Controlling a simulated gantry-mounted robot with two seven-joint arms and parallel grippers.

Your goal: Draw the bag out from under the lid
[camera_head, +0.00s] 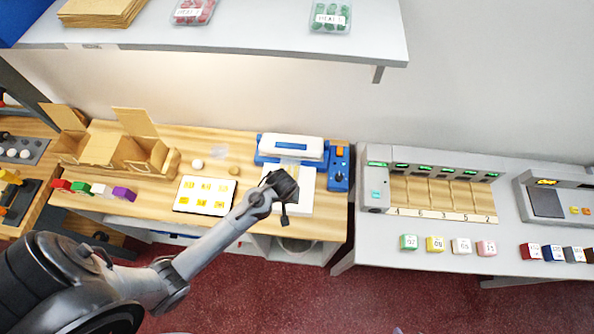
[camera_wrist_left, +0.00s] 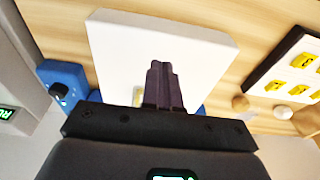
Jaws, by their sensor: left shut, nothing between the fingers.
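The blue sealer-like device (camera_head: 262,158) stands at the right of the wooden table, with its white lid (camera_head: 293,147) along the back. The bag's outline is not clear at the lid. My left gripper (camera_head: 284,212) is over the plate, its dark fingers (camera_wrist_left: 160,66) shut and empty. My right gripper is not in view.
Open cardboard boxes (camera_head: 115,150) stand farther left. A shelf (camera_head: 230,30) overhangs the back.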

